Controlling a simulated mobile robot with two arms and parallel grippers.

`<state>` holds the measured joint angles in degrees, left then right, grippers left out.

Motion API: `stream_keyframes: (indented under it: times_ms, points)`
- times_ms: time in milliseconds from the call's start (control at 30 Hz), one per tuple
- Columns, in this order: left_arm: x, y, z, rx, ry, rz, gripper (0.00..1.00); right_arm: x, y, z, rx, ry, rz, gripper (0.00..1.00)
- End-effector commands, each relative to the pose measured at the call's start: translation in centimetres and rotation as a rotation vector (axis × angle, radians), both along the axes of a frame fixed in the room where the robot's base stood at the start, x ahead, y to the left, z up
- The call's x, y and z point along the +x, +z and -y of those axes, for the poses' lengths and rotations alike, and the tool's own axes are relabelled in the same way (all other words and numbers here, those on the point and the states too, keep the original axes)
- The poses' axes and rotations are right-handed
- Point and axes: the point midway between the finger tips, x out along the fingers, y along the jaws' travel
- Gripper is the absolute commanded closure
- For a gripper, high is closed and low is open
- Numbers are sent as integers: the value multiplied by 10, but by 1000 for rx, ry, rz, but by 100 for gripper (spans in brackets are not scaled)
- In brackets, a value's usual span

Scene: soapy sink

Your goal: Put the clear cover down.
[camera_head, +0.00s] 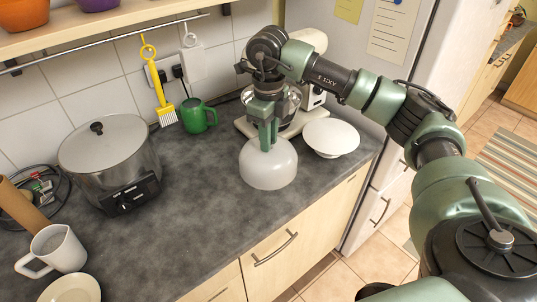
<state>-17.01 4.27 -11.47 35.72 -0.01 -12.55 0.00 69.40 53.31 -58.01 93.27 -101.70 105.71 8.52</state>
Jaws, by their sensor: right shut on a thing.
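The clear cover (268,168) is a translucent, whitish dome near the front right of the dark counter. My right gripper (268,136) points down at its top and is shut on it, hiding its knob. The cover is upright. I cannot tell whether its rim touches the counter or hangs a little above it. A white round dish (331,137) stands just to the right of the cover. My left gripper is not in view.
A stand mixer (308,46) stands behind the cover, partly hidden by my arm. A green mug (198,116), a lidded steel cooker (108,160) and a white mug (53,250) stand to the left. The counter (195,205) is clear between cooker and cover.

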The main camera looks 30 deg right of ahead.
Motion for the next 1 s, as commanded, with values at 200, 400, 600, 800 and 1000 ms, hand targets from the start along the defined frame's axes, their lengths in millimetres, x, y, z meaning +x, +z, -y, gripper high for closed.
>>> stream_keyframes:
  times_ms: [200, 400, 600, 800, 1000]
  points:
    - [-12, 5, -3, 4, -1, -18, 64, 0, -21, 0, 0, -1, 0, 100]
    - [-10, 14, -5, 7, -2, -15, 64, -1, -49, 0, 0, -2, -3, 100]
    - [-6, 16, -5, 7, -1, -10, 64, 0, -63, 0, 0, -2, 1, 100]
    - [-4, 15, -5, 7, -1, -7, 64, 0, -64, 0, 0, -2, 1, 100]
    - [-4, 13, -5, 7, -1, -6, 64, 0, -66, 0, -1, -1, 0, 58]
